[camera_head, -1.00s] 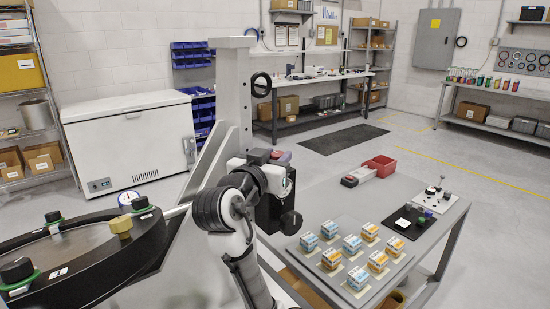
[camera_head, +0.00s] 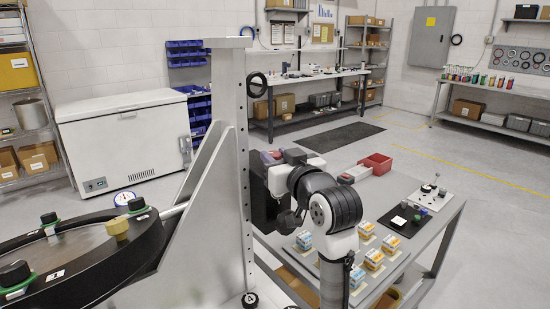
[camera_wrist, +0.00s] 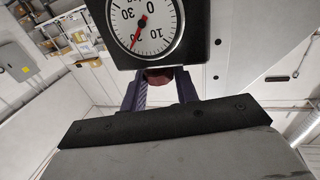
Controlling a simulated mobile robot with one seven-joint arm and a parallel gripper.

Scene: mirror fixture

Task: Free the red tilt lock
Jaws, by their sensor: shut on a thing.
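In the wrist view, a dark red knob, the red tilt lock (camera_wrist: 158,78), shows between the two purple-grey fingers of my gripper (camera_wrist: 158,88). The fingers are shut on it, and its top is partly hidden under a black housing with a round white dial (camera_wrist: 145,22). The dial has a red needle. In the head view, my arm reaches to a black block (camera_head: 262,195) beside the tall grey column (camera_head: 232,130); the lock itself cannot be made out clearly there. The round black mirror frame (camera_head: 90,255) lies at the left, with a yellow knob (camera_head: 118,228) and green-based black clamps on its rim.
A white chest freezer (camera_head: 125,145) stands behind. Open floor lies beyond the cart.

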